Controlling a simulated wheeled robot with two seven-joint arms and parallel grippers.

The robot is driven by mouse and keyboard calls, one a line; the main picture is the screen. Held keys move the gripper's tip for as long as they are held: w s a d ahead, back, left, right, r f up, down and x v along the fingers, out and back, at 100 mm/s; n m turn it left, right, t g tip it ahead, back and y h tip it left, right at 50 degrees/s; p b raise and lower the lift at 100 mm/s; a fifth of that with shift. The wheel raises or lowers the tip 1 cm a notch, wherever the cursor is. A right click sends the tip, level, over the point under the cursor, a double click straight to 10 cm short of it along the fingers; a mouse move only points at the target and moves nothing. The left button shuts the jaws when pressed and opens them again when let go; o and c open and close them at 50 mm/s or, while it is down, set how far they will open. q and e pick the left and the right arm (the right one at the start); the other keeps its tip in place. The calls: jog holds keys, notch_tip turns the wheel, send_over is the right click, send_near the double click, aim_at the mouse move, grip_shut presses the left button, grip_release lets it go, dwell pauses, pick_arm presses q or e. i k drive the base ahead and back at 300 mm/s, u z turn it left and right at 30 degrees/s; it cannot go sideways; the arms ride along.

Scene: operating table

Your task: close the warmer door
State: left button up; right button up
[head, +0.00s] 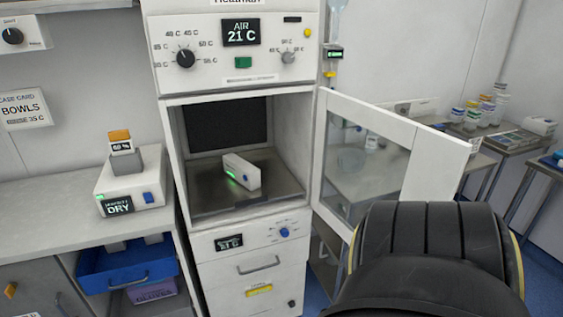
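The warmer (240,90) is a tall white cabinet in the middle of the head view, with a display reading AIR 21 C. Its door (370,160), a white frame with a clear pane, is hinged on the right side and stands wide open toward the right. The open chamber (215,205) holds a small white device (241,171) with a green light. A black, rounded part of my own body covers the lower right and hides the door's lower outer corner. Neither gripper can be made out in this view.
On the left, a counter (60,215) carries a white box (130,185) reading DRY. Below it, a blue drawer (127,265) stands pulled out. At the right back, a side table (485,138) holds several small bottles. Blue floor shows at the right.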

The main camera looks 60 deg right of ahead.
aim_at(438, 161)
jog(key=u, duration=1.55)
jog(key=k, duration=2.65)
jog(key=z, duration=2)
jog(key=i, duration=1)
